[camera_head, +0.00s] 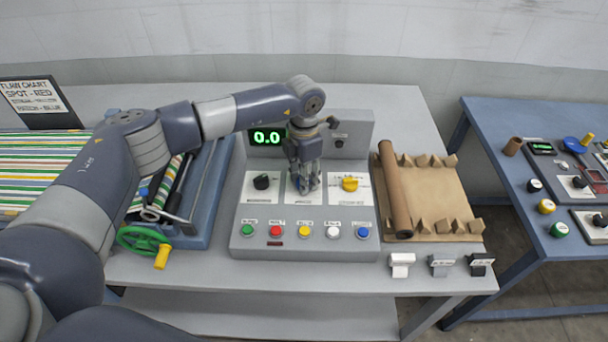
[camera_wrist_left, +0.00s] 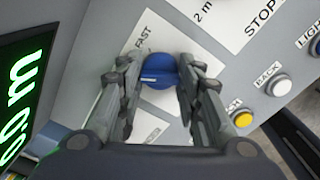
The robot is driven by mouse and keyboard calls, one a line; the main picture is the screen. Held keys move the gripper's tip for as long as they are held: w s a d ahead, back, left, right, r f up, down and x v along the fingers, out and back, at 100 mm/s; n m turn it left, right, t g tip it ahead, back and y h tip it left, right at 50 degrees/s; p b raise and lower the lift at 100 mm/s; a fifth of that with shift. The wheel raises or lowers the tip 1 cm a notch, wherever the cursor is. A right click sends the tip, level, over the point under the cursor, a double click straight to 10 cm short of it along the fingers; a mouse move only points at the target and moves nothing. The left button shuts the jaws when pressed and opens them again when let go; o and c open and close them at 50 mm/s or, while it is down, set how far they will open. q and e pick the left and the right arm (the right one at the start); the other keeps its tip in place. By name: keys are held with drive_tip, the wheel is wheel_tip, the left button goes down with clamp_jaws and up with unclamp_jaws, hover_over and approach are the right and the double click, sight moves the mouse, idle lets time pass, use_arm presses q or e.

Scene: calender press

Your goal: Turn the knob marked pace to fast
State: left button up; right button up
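The blue knob (camera_wrist_left: 158,70) sits on a white card marked FAST (camera_wrist_left: 143,36) in the left wrist view. A short pale mark shows on the knob's left part; the word pace is not readable. My left gripper (camera_wrist_left: 160,72) has a finger on each side of the knob, and both tips appear to touch it. In the head view my left gripper (camera_head: 305,188) points down over the middle card of the grey control panel (camera_head: 220,215) and hides the knob. My right gripper is not in view.
A black knob (camera_head: 262,182) and a yellow knob (camera_head: 350,184) flank the gripper closely. Several coloured buttons (camera_head: 304,232) line the panel's front. A green display (camera_head: 267,137) reads 0.0. A brown roll (camera_head: 394,190) lies right; a green handwheel (camera_head: 143,240) stands left.

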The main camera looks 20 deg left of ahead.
use_arm(q)
drive_tip(key=shift+f+m+b, duration=0.2)
drive_tip(key=shift+m+b, duration=0.3)
drive_tip(key=shift+b, duration=0.35)
drive_tip(key=m+b, duration=0.5)
drive_tip(key=b, duration=0.1)
drive_tip(key=shift+m+b, duration=0.4)
drive_tip(key=m+b, duration=0.2)
drive_tip(key=m, duration=0.1)
drive_tip(key=shift+r+m+b, duration=0.2)
drive_tip(key=shift+m+b, duration=0.6)
drive_tip(key=shift+m, duration=0.2)
drive_tip(key=o, duration=1.1)
drive_tip(key=shift+r, duration=0.15)
